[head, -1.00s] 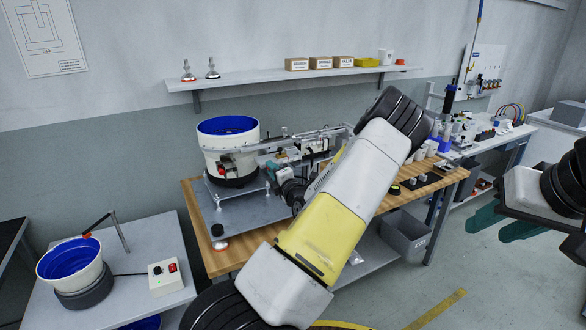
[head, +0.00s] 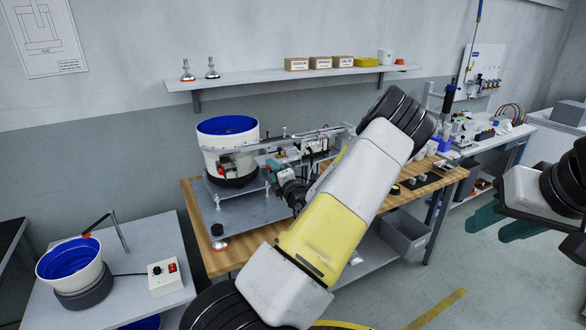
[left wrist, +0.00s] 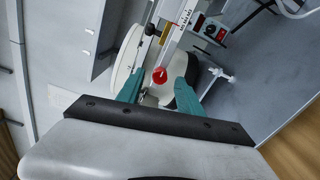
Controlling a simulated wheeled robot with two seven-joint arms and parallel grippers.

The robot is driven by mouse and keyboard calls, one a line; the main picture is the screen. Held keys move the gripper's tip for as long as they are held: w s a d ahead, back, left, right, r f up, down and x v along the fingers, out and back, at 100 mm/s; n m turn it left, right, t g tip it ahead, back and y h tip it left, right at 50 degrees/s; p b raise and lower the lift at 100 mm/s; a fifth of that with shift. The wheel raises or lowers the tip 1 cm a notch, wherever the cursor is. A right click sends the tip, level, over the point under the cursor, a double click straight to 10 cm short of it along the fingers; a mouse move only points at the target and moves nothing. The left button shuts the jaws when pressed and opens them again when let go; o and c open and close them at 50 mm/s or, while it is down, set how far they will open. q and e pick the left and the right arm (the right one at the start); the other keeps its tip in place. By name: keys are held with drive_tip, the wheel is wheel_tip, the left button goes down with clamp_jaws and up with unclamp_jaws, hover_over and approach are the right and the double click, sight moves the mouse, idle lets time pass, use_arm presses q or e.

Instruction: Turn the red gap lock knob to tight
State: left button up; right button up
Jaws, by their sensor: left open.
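The red knob (left wrist: 159,75) shows in the left wrist view, on the feeder machine near a pale rail with printed lettering. A light mark shows on its face; I cannot read its setting. My left gripper (left wrist: 162,70) is open, with its teal fingers on either side of the knob in the picture. I cannot tell whether they touch it. In the head view my left gripper (head: 274,166) is small beside the feeder, and I cannot make out the knob there. My right gripper (head: 497,227) is at the right edge, teal fingers apart and empty.
A blue-lined bowl feeder (head: 228,128) stands on the wooden workbench (head: 225,257). A second bowl (head: 72,258) and a control box (head: 165,277) stand on the left table. A wall shelf (head: 290,77) holds small boxes. Open floor lies at the lower right.

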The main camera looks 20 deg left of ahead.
use_arm(q)
drive_tip(key=v, duration=0.7)
